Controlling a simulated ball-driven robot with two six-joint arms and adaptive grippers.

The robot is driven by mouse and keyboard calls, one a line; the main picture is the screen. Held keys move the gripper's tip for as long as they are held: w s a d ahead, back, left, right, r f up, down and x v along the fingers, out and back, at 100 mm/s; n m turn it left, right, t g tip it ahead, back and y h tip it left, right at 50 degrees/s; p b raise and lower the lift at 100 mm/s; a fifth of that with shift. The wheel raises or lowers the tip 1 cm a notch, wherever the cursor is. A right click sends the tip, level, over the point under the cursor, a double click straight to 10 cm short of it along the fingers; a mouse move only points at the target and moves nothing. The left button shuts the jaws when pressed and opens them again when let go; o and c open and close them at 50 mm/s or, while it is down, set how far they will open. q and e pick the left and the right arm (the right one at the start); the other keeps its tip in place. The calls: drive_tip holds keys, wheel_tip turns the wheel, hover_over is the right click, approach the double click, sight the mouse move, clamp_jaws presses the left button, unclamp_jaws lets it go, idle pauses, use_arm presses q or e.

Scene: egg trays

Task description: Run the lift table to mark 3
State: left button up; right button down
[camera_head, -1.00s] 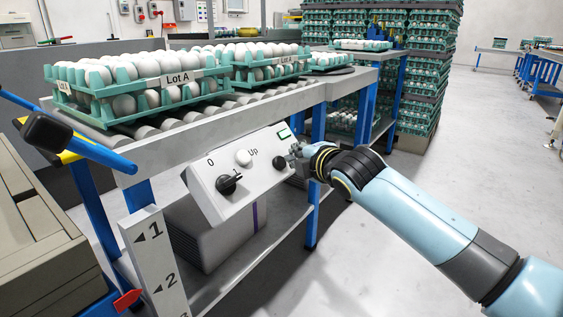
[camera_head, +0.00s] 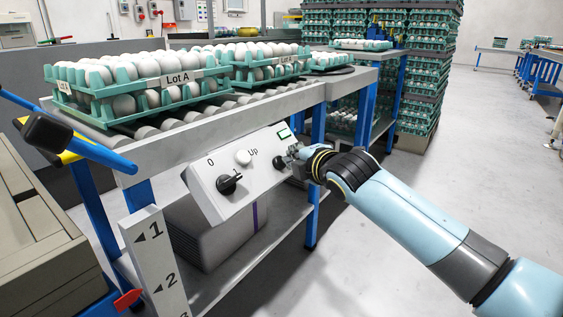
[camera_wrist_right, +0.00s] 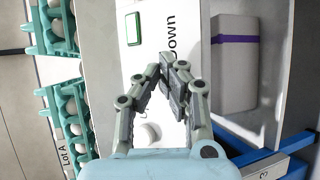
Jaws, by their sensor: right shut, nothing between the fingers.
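A sloped white control box (camera_head: 219,204) has a black rotary knob (camera_head: 229,184) by 0, a white Up button (camera_head: 243,157), a dark button (camera_head: 279,163) and a green-framed window (camera_head: 284,135). My right gripper (camera_head: 290,157) is shut and empty, tips at the dark button; contact is unclear. In the wrist view the shut fingers (camera_wrist_right: 169,76) lie over the panel below the word Down (camera_wrist_right: 172,38) and hide the dark button. A white post (camera_head: 150,258) carries marks 1, 2 and a cut-off 3. The red pointer (camera_head: 128,300) sits about level with 2. My left gripper is out of view.
Green egg trays labelled Lot A (camera_head: 106,114) stand on a roller table (camera_head: 150,165) behind the box. Beige crates (camera_head: 40,225) and a blue handle (camera_head: 90,150) with a black grip are at left. Stacked trays (camera_head: 420,80) stand behind. The floor at right is clear.

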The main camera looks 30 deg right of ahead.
drive_tip(key=shift+w+a+f, duration=0.15)
drive_tip(key=shift+w+f, duration=0.2)
idle(0.5)
idle(4.2)
drive_tip(key=shift+s+d+r+p, duration=0.3)
drive_tip(key=shift+s+r+p, duration=0.4)
drive_tip(key=shift+p, duration=0.25)
